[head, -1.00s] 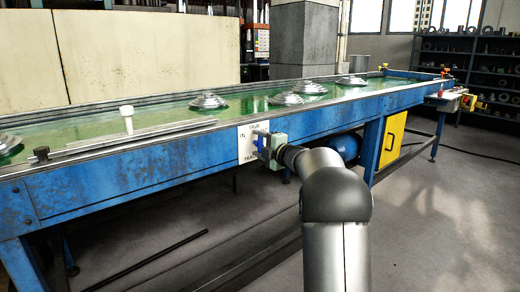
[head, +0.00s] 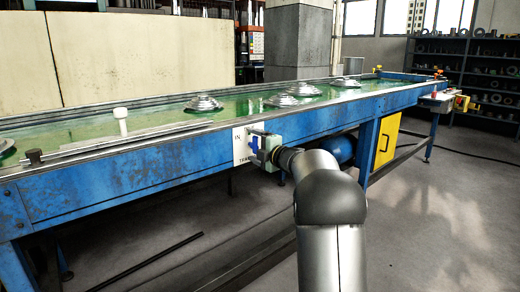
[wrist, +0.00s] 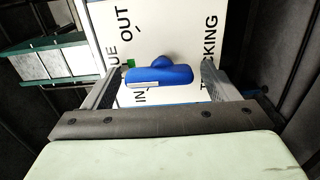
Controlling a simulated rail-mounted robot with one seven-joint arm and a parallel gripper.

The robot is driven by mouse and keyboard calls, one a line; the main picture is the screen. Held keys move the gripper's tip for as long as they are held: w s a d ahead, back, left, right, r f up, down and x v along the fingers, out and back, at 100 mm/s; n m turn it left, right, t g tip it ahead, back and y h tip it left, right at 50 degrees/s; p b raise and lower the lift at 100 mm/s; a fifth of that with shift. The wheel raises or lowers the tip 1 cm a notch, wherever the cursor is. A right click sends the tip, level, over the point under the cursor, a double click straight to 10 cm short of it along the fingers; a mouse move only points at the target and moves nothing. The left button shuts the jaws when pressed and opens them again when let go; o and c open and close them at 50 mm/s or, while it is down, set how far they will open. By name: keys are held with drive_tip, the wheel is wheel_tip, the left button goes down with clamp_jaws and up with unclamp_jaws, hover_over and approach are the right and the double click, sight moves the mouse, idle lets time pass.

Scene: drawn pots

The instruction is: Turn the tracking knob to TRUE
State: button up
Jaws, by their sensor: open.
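The tracking knob (wrist: 160,77) is a blue bar-shaped handle with a white line along one side, toward its left end in the wrist view. It sits on a white panel (wrist: 172,22) with the sideways words OUT, IN, TRACKING and a partly hidden word ending in UE. My gripper (wrist: 161,70) is open, one finger on each side of the knob, with gaps visible between fingers and knob. In the head view the knob (head: 254,143) shows blue at my gripper (head: 262,147), in front of the panel (head: 238,150) on the table's blue side.
The long blue table (head: 110,182) carries a green surface with several stepped metal discs (head: 203,103) and a white post (head: 121,122). A yellow panel (head: 387,140) is right of my arm. A dark bar (head: 155,260) is low at left. Floor in front is open.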

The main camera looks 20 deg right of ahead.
drive_tip(key=p+v, duration=0.2)
drive_tip(key=v, duration=1.5)
drive_tip(key=shift+s+p, duration=0.25)
drive_tip(key=shift+p, duration=0.05)
drive_tip(key=shift+d+r, duration=0.1)
drive_tip(key=s+a+r+m+g+h+p, duration=0.1)
drive_tip(key=a+r+m+g+h+p, duration=0.1)
drive_tip(key=a+r+m+h+p, duration=0.45)
drive_tip(key=s+a+r+m+g+h+p, duration=0.1)
drive_tip(key=r+m+g+p, duration=0.1)
drive_tip(key=r+m+p, duration=0.5)
drive_tip(key=s+a+m+g+y+p, duration=0.1)
drive_tip(key=s+a+g+p, duration=0.3)
drive_tip(key=s, duration=0.6)
drive_tip(key=s+a+f+m+g+p, duration=0.1)
drive_tip(key=s+a+m+g+p, duration=0.3)
drive_tip(key=s+a+p, duration=0.3)
drive_tip(key=s+a+f+m+g+y+p, duration=0.1)
drive_tip(key=s+a+g+p, duration=0.4)
drive_tip(key=s, duration=0.8)
drive_tip(key=a+m+p, duration=0.1)
drive_tip(key=a, duration=0.2)
drive_tip(key=shift+y, duration=0.35)
drive_tip(key=shift+a, duration=0.1)
